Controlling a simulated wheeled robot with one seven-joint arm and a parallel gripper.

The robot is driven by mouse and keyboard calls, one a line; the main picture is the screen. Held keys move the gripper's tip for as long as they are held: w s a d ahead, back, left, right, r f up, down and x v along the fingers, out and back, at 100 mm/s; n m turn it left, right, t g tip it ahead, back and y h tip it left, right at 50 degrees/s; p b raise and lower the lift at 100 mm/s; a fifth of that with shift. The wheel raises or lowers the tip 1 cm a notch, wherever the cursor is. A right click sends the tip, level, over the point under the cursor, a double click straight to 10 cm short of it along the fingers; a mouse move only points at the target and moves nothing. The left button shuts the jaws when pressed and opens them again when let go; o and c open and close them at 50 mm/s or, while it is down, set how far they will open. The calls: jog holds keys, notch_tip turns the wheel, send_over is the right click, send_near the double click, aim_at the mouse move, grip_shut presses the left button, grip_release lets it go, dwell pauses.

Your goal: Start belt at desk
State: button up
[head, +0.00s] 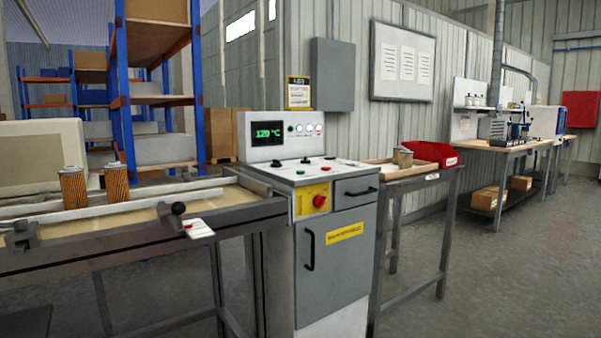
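The control desk (335,250) is a grey cabinet in the middle of the head view. Its upright panel has a lit green display (269,133) reading about 120 °C, with small dials beside it. Its sloped top carries several small knobs and buttons (304,160). A red knob (319,201) sits on a yellow plate on the front. The belt (110,217) runs to the desk from the left, between metal rails. Two orange-brown filter cartridges (74,188) (117,182) stand upright on it. Whether the belt moves cannot be told. My gripper is not in view.
A black-knobbed clamp with a white tag (198,228) sits on the belt's front rail. Right of the desk, a table holds a tray (378,174) and red bin (431,153). Workbenches (505,145) stand farther back. The floor (480,285) at front right is clear.

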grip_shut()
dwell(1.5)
